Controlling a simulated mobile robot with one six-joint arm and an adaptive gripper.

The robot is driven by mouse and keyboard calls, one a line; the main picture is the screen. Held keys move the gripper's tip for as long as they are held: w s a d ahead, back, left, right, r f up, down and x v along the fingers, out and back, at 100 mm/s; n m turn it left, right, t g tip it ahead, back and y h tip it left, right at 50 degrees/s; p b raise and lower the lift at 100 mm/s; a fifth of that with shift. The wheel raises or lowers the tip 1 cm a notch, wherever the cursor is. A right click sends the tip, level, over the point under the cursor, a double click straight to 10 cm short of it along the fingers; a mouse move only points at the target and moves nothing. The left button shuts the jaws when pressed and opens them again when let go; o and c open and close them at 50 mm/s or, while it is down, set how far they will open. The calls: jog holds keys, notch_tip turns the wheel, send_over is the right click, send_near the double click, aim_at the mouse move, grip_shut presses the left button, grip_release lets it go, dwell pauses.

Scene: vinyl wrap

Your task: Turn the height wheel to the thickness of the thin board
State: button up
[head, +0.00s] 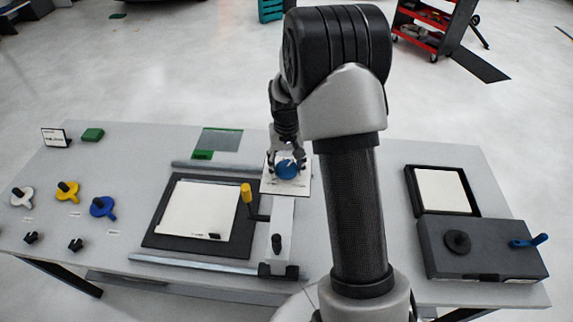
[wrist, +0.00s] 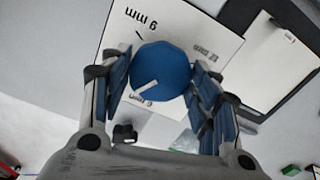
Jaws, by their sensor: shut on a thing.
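The height wheel (head: 287,169) is a blue round knob with a white pointer bar, on a white card with printed mm labels. In the wrist view the wheel (wrist: 160,78) sits between the two fingers, and its white bar points toward a label that seems to read 6 mm. A 9 mm label and a third, unreadable label also show on the card (wrist: 206,35). My gripper (head: 286,165) is shut on the wheel from above; in the wrist view my gripper's fingers (wrist: 161,88) lie along both sides. A white board (head: 197,211) lies on a black mat to the left.
A yellow-handled crank (head: 247,193) stands beside the board. White, yellow and blue knobs (head: 103,206) lie at the left. A dark box (head: 480,248) with a blue lever and a framed white panel (head: 441,191) stand at the right.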

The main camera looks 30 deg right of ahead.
aim_at(287, 167)
jog(key=n, duration=0.6)
dwell(0.7)
jog(key=o, duration=1.1)
jog(key=shift+c, duration=0.2)
notch_tip(287, 167, up, 12)
